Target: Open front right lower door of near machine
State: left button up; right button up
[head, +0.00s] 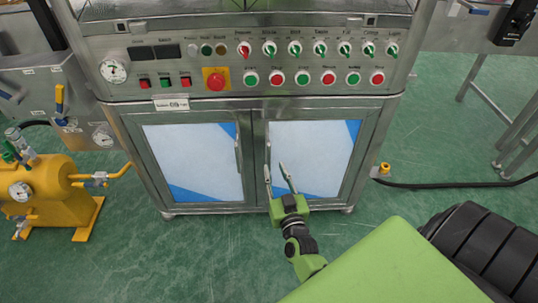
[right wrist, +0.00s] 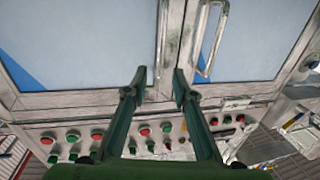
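The near machine's front right lower door (head: 310,158) is shut, with a metal frame and a pale blue-and-white window. Its upright bar handle (head: 268,150) is at the door's left edge, partly behind my right gripper (head: 277,168). My right gripper is open and points at the handle from below. In the right wrist view, which is upside down, the fingertips (right wrist: 160,74) are spread either side of the line of the right door's handle (right wrist: 162,35). I cannot tell whether they touch it. My left gripper is not in view.
The front left lower door (head: 190,160) is shut, its handle (head: 238,150) close by. A control panel (head: 260,65) with buttons and knobs is above. A yellow tank (head: 38,190) stands left. A black cable (head: 450,185) lies right. The green floor before the doors is mostly clear.

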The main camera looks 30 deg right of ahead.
aim_at(269, 154)
jog(key=b+x, duration=0.1)
jog(key=x, duration=0.5)
jog(key=shift+f, duration=0.1)
jog(key=shift+b+x, duration=0.3)
jog(key=shift+x, duration=0.9)
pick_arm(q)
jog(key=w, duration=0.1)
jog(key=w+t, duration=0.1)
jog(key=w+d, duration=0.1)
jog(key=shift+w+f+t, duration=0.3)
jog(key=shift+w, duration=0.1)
pick_arm(e)
jog(key=shift+w+d, duration=0.1)
jog(key=shift+w, duration=0.1)
jog(key=shift+c, duration=0.3)
grip_shut()
